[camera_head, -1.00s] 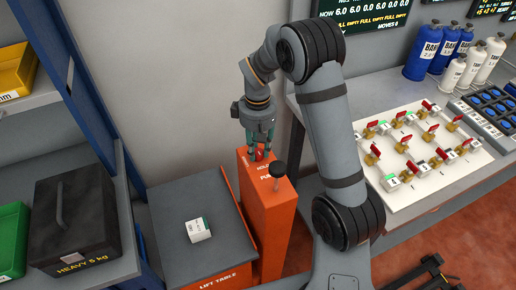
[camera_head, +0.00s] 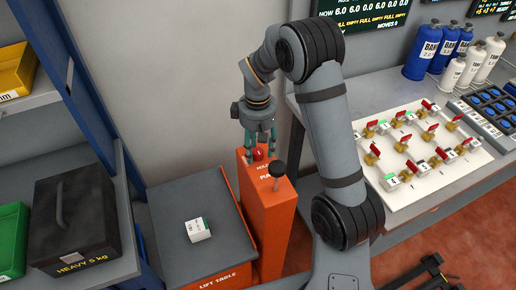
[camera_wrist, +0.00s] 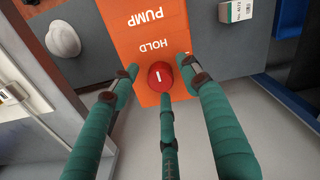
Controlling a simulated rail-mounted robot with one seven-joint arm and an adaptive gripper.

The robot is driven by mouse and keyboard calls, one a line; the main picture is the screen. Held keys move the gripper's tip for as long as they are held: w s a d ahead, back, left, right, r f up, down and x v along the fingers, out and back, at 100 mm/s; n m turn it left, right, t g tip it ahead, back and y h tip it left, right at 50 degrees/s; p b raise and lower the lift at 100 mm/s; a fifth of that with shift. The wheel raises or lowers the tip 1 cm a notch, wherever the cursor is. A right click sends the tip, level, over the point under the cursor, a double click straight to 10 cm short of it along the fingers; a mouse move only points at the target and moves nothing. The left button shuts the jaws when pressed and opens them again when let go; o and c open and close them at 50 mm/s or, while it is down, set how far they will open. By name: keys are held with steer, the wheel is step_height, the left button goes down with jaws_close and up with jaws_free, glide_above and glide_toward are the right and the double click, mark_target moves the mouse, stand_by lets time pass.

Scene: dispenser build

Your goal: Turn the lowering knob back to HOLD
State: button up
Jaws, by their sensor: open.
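The lowering knob (camera_head: 258,154) is a small red round knob on top of the orange pump column (camera_head: 268,215). In the wrist view the knob (camera_wrist: 160,77) shows a short white line, roughly in line with the printed word HOLD (camera_wrist: 153,46). My gripper (camera_head: 260,148) is directly above the knob, with its teal fingers spread open. In the wrist view my gripper (camera_wrist: 160,80) has fingers on both sides and one below the knob, with visible gaps at the sides. Whether the lower finger touches the knob cannot be told.
A black-ball pump lever (camera_head: 279,169) stands close in front of the knob. The grey lift table (camera_head: 175,230) with a small white box (camera_head: 198,230) is to the left. A valve board (camera_head: 425,185) lies on the bench at right. The wall is close behind.

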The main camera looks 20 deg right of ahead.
mark_target(258, 151)
step_height(258, 151, up, 12)
stand_by(0.6)
stand_by(0.4)
step_height(258, 151, down, 12)
steer(key=shift+r, duration=0.1)
stand_by(0.3)
stand_by(0.4)
